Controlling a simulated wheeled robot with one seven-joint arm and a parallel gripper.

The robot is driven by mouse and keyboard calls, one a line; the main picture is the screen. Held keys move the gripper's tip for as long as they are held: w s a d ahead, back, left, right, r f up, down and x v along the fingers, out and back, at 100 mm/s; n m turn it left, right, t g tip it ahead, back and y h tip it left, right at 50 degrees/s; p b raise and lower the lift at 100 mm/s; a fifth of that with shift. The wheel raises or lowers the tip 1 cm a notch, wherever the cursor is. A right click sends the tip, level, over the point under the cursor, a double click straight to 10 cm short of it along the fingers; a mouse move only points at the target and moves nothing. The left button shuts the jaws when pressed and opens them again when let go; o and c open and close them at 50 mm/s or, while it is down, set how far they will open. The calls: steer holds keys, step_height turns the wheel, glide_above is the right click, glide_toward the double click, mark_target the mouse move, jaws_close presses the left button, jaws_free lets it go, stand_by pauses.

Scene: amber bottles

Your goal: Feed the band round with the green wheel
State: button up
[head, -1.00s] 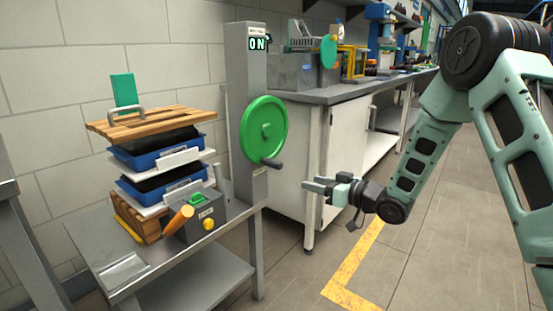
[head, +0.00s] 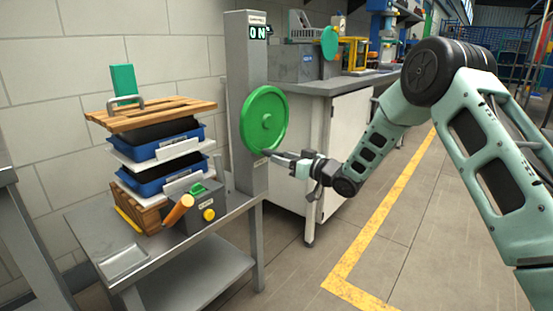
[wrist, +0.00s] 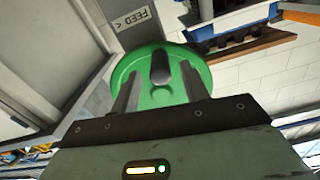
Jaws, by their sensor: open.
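The green wheel (head: 265,119) is mounted on the side of a grey post (head: 244,160) with a lit "ON" display at its top. In the wrist view the wheel (wrist: 152,62) lies straight ahead, with its dark handle (wrist: 160,68) between my fingers. My gripper (head: 272,155) is open at the wheel's lower edge; in the wrist view both fingers (wrist: 158,92) stand apart on either side of the handle. I cannot tell whether either finger touches it. In the head view my gripper hides the handle. The band cannot be made out.
A stack of blue trays (head: 163,145) and wooden boards (head: 150,113) stands on the grey table (head: 122,262) to the left. A control box (head: 200,205) with an orange handle (head: 178,210) sits in front. A workbench (head: 340,85) stands behind the wheel.

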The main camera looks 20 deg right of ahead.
steer(key=shift+x, duration=1.7)
jaws_close()
steer(key=shift+d+b, duration=0.1)
steer(key=shift+b, duration=0.2)
